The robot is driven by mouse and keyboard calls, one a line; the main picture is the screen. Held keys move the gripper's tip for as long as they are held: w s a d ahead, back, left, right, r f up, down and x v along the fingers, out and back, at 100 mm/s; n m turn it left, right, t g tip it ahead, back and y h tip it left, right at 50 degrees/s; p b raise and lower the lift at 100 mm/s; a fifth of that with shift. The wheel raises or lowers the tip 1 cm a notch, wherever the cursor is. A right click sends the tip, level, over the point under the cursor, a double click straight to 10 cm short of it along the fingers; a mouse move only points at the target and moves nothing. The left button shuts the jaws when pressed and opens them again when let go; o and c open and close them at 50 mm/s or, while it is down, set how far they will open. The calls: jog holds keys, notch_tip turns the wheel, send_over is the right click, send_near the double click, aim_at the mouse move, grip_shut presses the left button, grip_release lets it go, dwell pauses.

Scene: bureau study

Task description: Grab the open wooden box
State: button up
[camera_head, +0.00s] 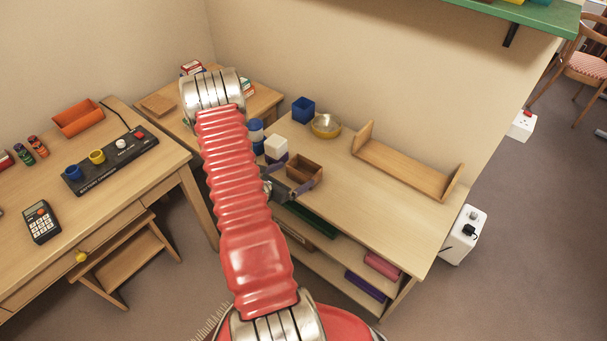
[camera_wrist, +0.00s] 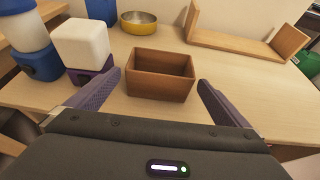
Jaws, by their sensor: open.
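The open wooden box (camera_head: 304,168) is a small brown box with an empty inside, standing upright near the front edge of the low shelf unit's top. In the wrist view the box (camera_wrist: 160,84) lies ahead, between my two purple fingers. My gripper (camera_wrist: 160,88) is open, with one finger on each side of the box and a gap on both sides. In the head view my gripper (camera_head: 296,184) is at the box, partly hidden behind my red arm.
A white block (camera_wrist: 84,42) on a purple base stands close to the left finger. A blue-and-white container (camera_wrist: 30,45) is further left. A yellow bowl (camera_wrist: 139,22) and a wooden book rack (camera_head: 405,165) stand behind. The wooden top (camera_head: 375,215) is clear to the right.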

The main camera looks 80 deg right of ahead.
aim_at(309, 166)
jog(key=shift+x, duration=1)
jog(key=shift+x, duration=2.6)
jog(key=shift+d+r, duration=0.1)
jog(key=shift+r, duration=0.05)
jog(key=shift+c, duration=0.5)
jog(key=c, duration=0.7)
jog(key=shift+r, duration=0.1)
notch_tip(309, 166, up, 10)
